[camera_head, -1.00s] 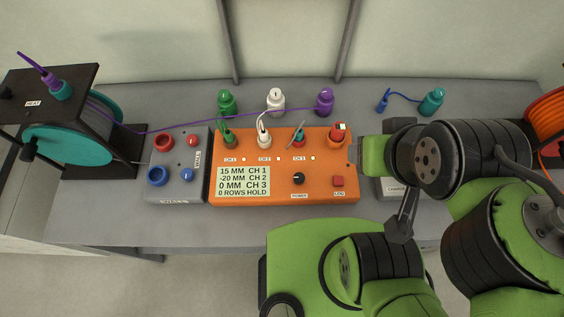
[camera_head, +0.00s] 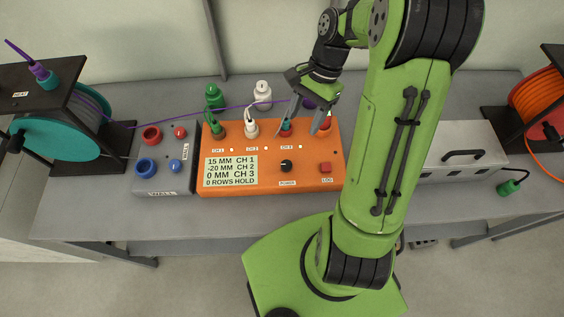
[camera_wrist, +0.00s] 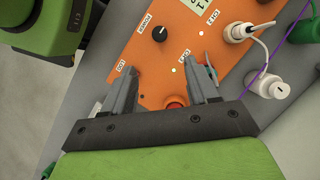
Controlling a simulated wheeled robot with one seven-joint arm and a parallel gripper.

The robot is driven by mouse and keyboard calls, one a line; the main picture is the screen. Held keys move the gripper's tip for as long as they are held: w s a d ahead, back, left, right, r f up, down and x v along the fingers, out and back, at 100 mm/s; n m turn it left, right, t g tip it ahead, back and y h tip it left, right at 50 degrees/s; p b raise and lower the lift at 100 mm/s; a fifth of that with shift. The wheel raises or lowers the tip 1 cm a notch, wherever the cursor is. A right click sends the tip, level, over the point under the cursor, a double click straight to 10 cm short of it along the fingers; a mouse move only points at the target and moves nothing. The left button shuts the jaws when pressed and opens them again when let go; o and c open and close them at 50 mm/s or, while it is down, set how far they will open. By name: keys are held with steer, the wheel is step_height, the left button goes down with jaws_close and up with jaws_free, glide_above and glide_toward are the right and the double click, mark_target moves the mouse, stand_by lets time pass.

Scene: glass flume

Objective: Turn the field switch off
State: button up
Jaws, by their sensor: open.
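No label reading "field" is legible, so I cannot tell which part is the field switch. The orange control box (camera_head: 240,190) has a black power knob (camera_head: 286,166), a red log button (camera_head: 325,167), a lit display (camera_head: 230,171) and a row of plugs along its back. My gripper (camera_head: 308,122) is over the back right of this box, fingers pointing down, open. In the wrist view the fingers (camera_wrist: 163,68) stand apart over the orange panel. A red round part (camera_wrist: 176,102) shows between them, partly hidden by the gripper body. I see no contact.
A grey box with red and blue sockets (camera_head: 165,187) stands left of the orange box. A teal reel (camera_head: 60,139) is at the left, with a purple cable crossing behind. A grey handled case (camera_head: 470,171) and an orange reel (camera_head: 540,105) are right.

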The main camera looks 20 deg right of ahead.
mark_target(287, 164)
steer(key=b+x, duration=0.3)
steer(key=x, duration=1.2)
steer(key=shift+b, duration=0.35)
steer(key=shift+r, duration=0.1)
steer(key=c, duration=1.1)
